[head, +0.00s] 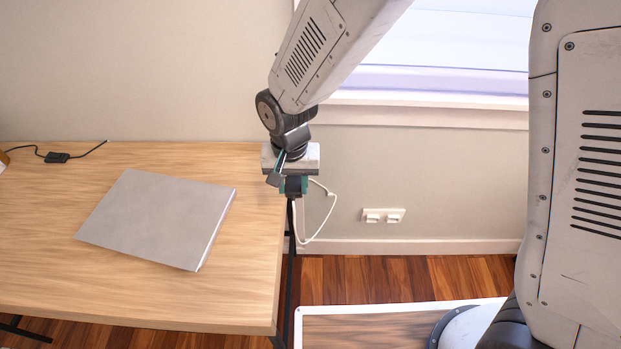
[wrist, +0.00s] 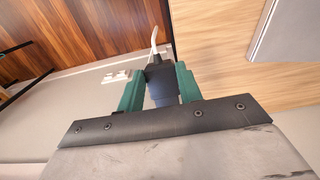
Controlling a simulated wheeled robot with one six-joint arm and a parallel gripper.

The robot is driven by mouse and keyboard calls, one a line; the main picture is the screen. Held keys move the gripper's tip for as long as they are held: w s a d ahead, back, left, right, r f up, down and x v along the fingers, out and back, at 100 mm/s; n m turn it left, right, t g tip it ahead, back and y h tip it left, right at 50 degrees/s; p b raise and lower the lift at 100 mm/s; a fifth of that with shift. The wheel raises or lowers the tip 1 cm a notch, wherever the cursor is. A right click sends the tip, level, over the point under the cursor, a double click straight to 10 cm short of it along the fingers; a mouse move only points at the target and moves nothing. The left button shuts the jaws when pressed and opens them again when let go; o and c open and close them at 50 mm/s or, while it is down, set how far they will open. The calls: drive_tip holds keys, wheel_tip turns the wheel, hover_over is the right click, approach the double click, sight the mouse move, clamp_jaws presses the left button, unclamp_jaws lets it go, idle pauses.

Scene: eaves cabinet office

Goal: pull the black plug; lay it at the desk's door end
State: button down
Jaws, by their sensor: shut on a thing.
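My gripper (head: 293,186) is by the right edge of the desk (head: 240,290), near its far corner. Its green fingers show in the wrist view (wrist: 159,84), shut on the black plug (wrist: 159,70). A white cable (wrist: 154,39) leaves the far end of the plug. In the head view the plug (head: 293,187) is small and partly covered by the fingers, and the cable (head: 331,210) hangs in a loop below it, beside the desk. I cannot tell how high the plug is relative to the desk top.
A closed grey laptop or folder (head: 160,217) lies on the desk. A black cord with a small box (head: 57,157) lies at the back left. A white double wall outlet (head: 383,215) sits low on the wall. The desk's right end is bare.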

approach(251, 219)
drive_tip(key=shift+w+a, duration=0.1)
wheel_tip(251, 219, down, 3)
drive_tip(key=shift+f, duration=1.2)
drive_tip(key=shift+d+f, duration=0.25)
drive_tip(key=shift+f, duration=0.1)
drive_tip(key=c, duration=0.9)
unclamp_jaws()
drive_tip(key=shift+a, duration=0.15)
drive_tip(key=shift+o, duration=0.2)
drive_tip(key=shift+r, duration=0.1)
wheel_tip(251, 219, up, 8)
